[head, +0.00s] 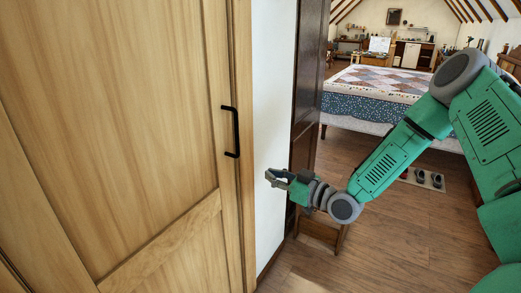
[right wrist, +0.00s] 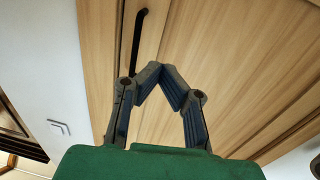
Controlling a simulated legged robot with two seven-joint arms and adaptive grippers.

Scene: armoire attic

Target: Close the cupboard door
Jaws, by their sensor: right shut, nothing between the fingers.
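A light wooden cupboard door (head: 130,120) fills the left of the head view, with a black vertical bar handle (head: 231,132) near its right edge. I cannot tell from this angle whether it stands ajar. My right gripper (head: 270,177) is to the right of the handle and a little lower, in front of the white wall; it is shut and empty. In the right wrist view, the shut fingers (right wrist: 161,70) point at the light wood door (right wrist: 225,60), with the handle (right wrist: 138,40) just up and left of them. Contact with the door does not show. My left gripper is out of view.
A dark wooden panel (head: 306,100) stands upright just behind my right gripper. A bed with a patterned quilt (head: 375,85) is beyond it. Shoes (head: 425,178) sit on the floor beside my right arm. The wooden floor (head: 385,240) in front is clear.

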